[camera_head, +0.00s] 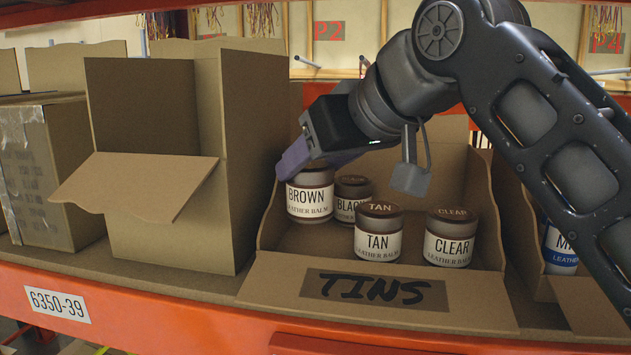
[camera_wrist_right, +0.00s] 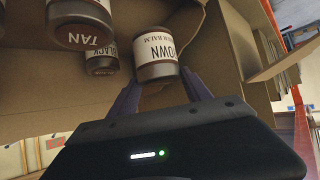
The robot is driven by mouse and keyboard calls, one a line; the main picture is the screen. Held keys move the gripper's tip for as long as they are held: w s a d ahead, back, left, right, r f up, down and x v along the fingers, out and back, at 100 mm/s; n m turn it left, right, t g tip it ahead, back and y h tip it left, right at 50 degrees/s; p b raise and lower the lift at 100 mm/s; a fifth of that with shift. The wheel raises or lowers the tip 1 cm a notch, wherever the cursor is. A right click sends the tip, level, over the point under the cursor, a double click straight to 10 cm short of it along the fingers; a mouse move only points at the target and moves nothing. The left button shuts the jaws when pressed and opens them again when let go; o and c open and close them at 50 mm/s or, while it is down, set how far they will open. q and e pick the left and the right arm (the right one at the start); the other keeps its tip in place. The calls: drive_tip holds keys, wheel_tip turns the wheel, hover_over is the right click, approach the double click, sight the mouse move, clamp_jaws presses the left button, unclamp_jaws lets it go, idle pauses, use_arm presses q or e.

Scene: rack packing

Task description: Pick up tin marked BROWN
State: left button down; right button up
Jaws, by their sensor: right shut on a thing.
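The tin marked BROWN (camera_head: 309,197) is at the back left inside the cardboard box marked TINS (camera_head: 370,290). My right gripper (camera_head: 306,162) reaches in from above and is shut on this tin near its lid. In the right wrist view the BROWN tin (camera_wrist_right: 156,56) sits between the two purple fingers of the gripper (camera_wrist_right: 158,92). Whether the tin is lifted off the box floor I cannot tell. My left gripper is in neither view.
Tins marked BLACK (camera_head: 351,197), TAN (camera_head: 378,234) and CLEAR (camera_head: 450,240) share the box, BLACK close beside BROWN. A tall open cardboard box (camera_head: 235,150) stands to the left. An orange shelf beam (camera_head: 180,325) runs along the front.

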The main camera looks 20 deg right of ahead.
sight(315, 166)
wheel_tip(315, 166, up, 5)
drive_tip(key=shift+f+p, duration=0.1)
drive_tip(key=shift+p, duration=0.75)
